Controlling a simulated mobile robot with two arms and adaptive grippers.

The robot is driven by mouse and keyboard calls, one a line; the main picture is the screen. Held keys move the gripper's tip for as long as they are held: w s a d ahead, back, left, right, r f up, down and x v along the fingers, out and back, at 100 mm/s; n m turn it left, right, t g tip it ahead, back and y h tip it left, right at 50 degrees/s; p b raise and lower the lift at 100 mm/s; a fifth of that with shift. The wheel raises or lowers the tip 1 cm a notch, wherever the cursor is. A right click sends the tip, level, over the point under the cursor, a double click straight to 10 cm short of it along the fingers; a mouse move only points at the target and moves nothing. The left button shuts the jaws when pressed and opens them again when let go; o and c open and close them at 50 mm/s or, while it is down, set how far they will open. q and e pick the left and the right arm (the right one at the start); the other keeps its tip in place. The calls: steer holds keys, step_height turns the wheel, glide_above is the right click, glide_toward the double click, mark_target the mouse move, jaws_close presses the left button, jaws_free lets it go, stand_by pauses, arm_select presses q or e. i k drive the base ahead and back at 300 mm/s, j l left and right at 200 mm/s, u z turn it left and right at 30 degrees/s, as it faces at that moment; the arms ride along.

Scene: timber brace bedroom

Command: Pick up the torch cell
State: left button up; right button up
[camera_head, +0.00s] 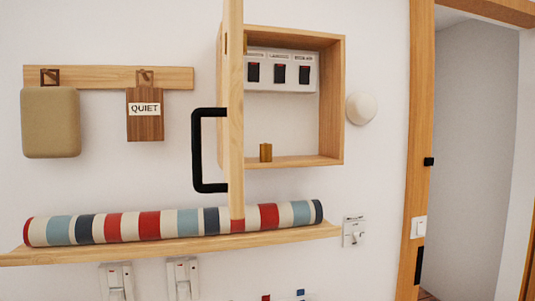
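A small golden-brown block (265,152) stands upright on the floor of an open wooden wall cabinet (338,100); it may be the torch cell, but I cannot tell for sure. The cabinet door (237,130) stands open, seen nearly edge-on, with a black handle (197,150) on its left side. A white panel with several black switches (280,72) is at the top inside the cabinet. Neither of my grippers is in view.
A striped roll (150,224) lies on a wooden shelf (70,256) below the door. A tan pad (50,122) and a QUIET sign (146,122) hang from a peg rail (105,77). A round white knob (361,108) is right of the cabinet. A doorway (470,160) opens at right.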

mark_target(265, 149)
steer(key=u, duration=0.45)
steer(key=i+l+u, duration=0.15)
steer(key=l+u, duration=0.3)
steer(key=l, duration=0.3)
steer(key=l+u, duration=0.45)
steer(key=l, duration=0.25)
